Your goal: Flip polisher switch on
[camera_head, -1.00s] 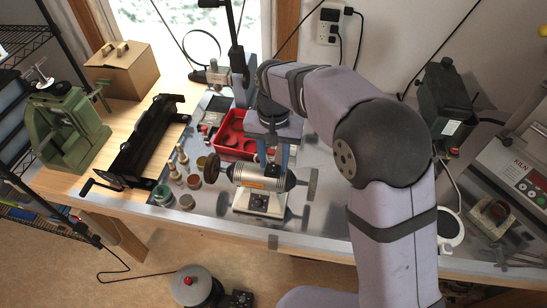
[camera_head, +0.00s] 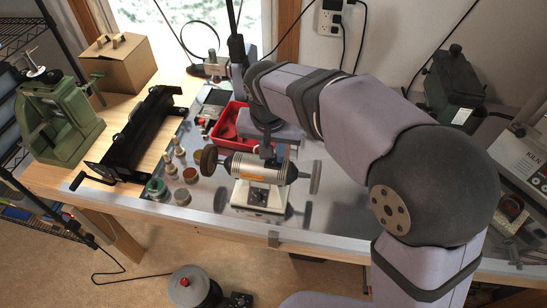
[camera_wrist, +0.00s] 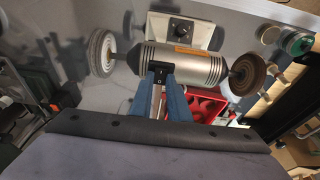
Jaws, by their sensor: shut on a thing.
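The polisher (camera_head: 250,168) is a silver motor with a wheel at each end, standing upright on a white base (camera_head: 246,195) with a dark dial. It also shows in the wrist view (camera_wrist: 205,65). A black switch block (camera_wrist: 160,68) with a narrow metallic lever (camera_wrist: 157,100) sits on the side of the motor facing the gripper. My gripper (camera_wrist: 160,92) has its blue fingers on either side of this lever and is shut on it. In the head view my gripper (camera_head: 268,150) is just behind the motor, largely hidden by the arm and polisher. The switch's position cannot be told.
A red tray (camera_head: 229,121) lies just behind the polisher. Small jars (camera_head: 182,197) stand to its left, with a black roller device (camera_head: 138,140) beyond. A green press (camera_head: 60,125) is at far left. A kiln controller (camera_head: 535,165) is at right.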

